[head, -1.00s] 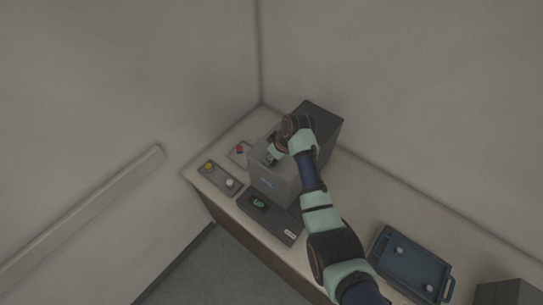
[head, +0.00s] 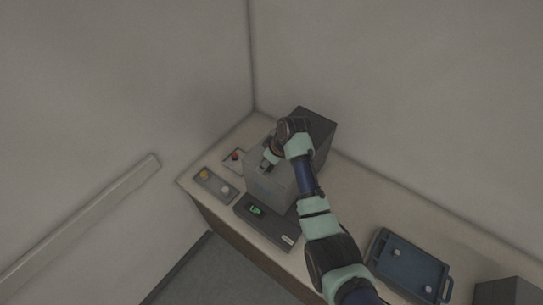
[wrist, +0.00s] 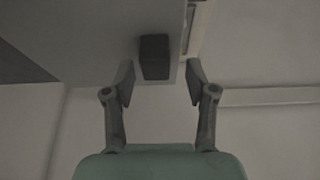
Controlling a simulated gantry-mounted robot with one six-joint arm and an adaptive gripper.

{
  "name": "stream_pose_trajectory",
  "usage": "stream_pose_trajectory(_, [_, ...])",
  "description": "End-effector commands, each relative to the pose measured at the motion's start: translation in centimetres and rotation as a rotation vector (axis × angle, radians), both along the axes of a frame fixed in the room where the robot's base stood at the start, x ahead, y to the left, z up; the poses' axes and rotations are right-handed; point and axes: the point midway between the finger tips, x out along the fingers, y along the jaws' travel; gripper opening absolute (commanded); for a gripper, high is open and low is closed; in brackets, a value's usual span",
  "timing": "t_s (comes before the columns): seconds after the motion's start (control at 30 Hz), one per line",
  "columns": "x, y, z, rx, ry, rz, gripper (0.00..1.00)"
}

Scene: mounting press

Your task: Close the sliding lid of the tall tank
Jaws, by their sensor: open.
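The tall tank (head: 270,190) is a grey box on the bench in the head view. A darker grey block (head: 315,125) stands at its back right; I cannot tell whether it is part of the tank. My gripper (head: 267,161) is over the tank's top, and my arm hides much of that top. In the wrist view my gripper (wrist: 160,80) is open, with one finger on each side of a dark block-shaped handle (wrist: 154,57) on a pale flat surface. The fingers look apart from the handle. How far the lid stands open is hidden.
A dark panel with a green display (head: 257,211) lies in front of the tank. A small panel with yellow and white knobs (head: 214,184) and a plate with a red button (head: 235,156) are to the left. A blue tray (head: 408,268) sits at the right.

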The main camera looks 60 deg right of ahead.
Motion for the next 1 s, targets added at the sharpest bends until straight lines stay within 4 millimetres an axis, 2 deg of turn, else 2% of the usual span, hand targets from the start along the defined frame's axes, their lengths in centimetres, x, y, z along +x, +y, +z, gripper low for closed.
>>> stream_pose_trajectory(0.2, [-2.0,0.3,5.1,-0.004,-0.003,0.001,0.56])
stream_pose_trajectory(0.4, [-3.5,0.6,8.6,-0.002,-0.002,0.001,0.56])
stream_pose_trajectory(0.6, [-3.9,0.7,9.6,0.001,0.0,0.001,0.56])
stream_pose_trajectory(1.0, [-3.9,0.7,9.6,0.001,0.0,0.001,0.56])
